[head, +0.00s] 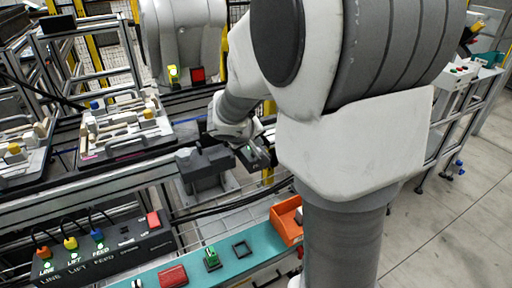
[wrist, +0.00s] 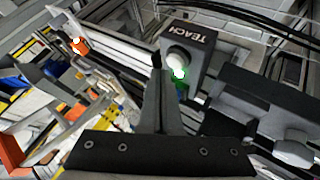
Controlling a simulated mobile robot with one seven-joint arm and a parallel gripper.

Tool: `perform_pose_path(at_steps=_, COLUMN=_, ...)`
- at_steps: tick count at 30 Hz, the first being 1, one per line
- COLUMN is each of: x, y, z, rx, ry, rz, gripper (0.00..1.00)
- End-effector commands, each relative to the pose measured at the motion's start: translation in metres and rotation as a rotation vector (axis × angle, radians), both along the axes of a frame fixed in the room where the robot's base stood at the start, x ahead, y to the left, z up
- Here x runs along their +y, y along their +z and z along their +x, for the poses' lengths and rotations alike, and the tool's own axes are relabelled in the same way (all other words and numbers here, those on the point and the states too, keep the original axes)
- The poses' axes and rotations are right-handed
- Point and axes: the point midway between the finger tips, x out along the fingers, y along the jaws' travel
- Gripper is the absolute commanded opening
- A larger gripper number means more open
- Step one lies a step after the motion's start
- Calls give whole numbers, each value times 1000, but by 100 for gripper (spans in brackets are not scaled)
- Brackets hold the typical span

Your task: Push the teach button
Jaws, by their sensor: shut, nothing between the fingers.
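The box labelled TEACH (wrist: 196,38) shows in the wrist view, just beyond my fingers, with its lettering rotated. It carries a pale round button (wrist: 178,60) with a bright green-white glow at its lower edge. My gripper (wrist: 166,75) is shut and empty, its fingers pointing toward the button. The tips appear just to the left of and below the button; I cannot tell whether they touch it. In the head view my gripper (head: 260,158) is partly hidden behind my arm, and I cannot make out the TEACH box there.
A dark panel (head: 130,245) labelled LINE, LIFT and FEED stands at lower left. A grey block (head: 205,168) is left of my gripper. Pallets with fixtures (head: 127,130) sit on the conveyor. An orange bin (head: 285,222) lies on the teal shelf (head: 235,265). Open floor is at right.

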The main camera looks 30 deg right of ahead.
Motion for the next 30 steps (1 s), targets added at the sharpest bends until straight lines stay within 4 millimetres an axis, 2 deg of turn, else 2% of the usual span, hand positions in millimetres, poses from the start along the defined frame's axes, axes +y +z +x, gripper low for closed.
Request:
perform_pose_path(at_steps=13, x=0, y=6, z=0, rx=-1, ry=1, rz=0, gripper=0)
perform_pose_path(at_steps=27, x=0, y=51, z=0, rx=-2, ry=0, rz=0, gripper=0)
perform_pose_path(at_steps=30, x=0, y=54, z=0, rx=-1, ry=1, rz=0, gripper=0)
